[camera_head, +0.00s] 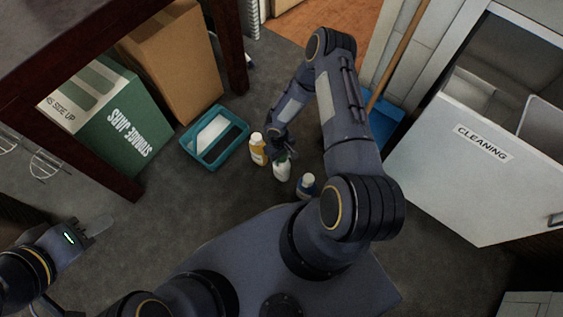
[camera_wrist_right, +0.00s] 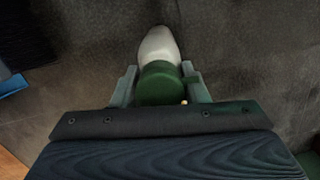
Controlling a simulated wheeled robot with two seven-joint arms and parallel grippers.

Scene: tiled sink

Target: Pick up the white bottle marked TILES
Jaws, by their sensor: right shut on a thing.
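A white bottle (camera_head: 282,172) with a green cap stands on the dark floor in the head view. In the right wrist view the same white bottle (camera_wrist_right: 158,44) shows its green cap (camera_wrist_right: 159,84) between the fingers. My right gripper (camera_head: 284,152) is at the top of this bottle, and its fingers (camera_wrist_right: 158,86) are shut on it around the cap. No lettering on the bottle can be read. My left gripper (camera_head: 98,228) is at the lower left, away from the bottles; its finger gap is not clear.
A teal tray (camera_head: 187,143), boxes and a table leg are at left. A white CLEANING drawer (camera_head: 448,165) is at right.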

